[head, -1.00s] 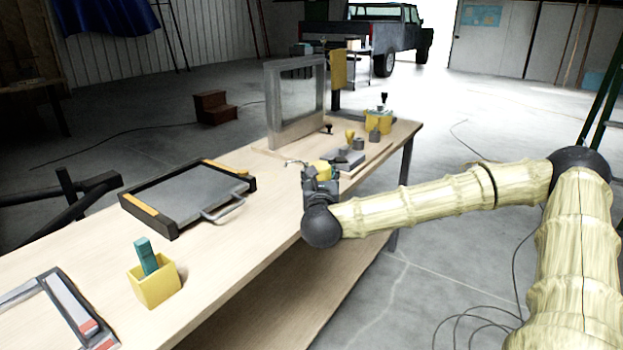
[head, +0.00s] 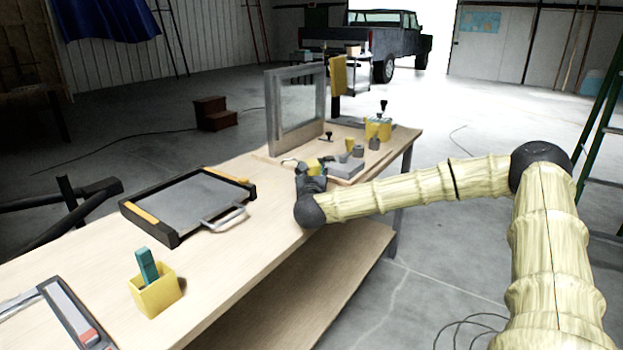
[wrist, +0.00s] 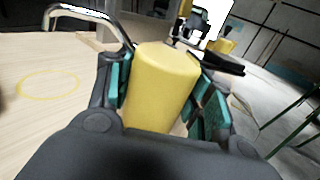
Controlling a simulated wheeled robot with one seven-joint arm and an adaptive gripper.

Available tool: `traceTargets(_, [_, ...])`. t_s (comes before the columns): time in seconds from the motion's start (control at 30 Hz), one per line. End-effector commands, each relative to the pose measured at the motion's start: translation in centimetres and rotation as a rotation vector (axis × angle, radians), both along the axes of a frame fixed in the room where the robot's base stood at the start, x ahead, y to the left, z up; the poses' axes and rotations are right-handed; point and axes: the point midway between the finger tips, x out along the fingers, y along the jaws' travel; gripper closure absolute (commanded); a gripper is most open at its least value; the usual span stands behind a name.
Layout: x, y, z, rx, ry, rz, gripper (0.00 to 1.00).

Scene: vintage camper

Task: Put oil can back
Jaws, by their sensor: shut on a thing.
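The oil can has a yellow body (wrist: 162,78) and a bent metal spout (wrist: 88,14) reaching left in the wrist view. My gripper (head: 311,170) is shut on its body, with teal-padded fingers on both sides. In the head view, the oil can (head: 313,162) shows small and partly hidden by the gripper, over the workbench (head: 240,240) near its right edge. A thin yellow ring (wrist: 48,85) is marked on the bench top, left of the can in the wrist view. I cannot tell whether the can touches the bench.
A grey-framed panel (head: 272,120) stands behind the gripper. Small tools and a yellow box (head: 378,129) are on the bench beyond. A flat black-edged tray (head: 190,200) lies left, and a yellow bin (head: 157,295) stands nearer. Bare bench lies between.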

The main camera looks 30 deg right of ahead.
Motion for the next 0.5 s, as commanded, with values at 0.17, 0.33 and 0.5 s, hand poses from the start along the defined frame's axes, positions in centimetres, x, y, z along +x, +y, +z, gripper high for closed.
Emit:
traceTargets(0.17, [0.0, 0.0, -2.0, 0.000, 0.001, 0.000, 0.79])
traceTargets(0.33, [0.0, 0.0, -2.0, 0.000, 0.000, -0.001, 0.79])
traceTargets(0.5, [0.0, 0.0, -2.3, 0.000, 0.000, -0.001, 0.79])
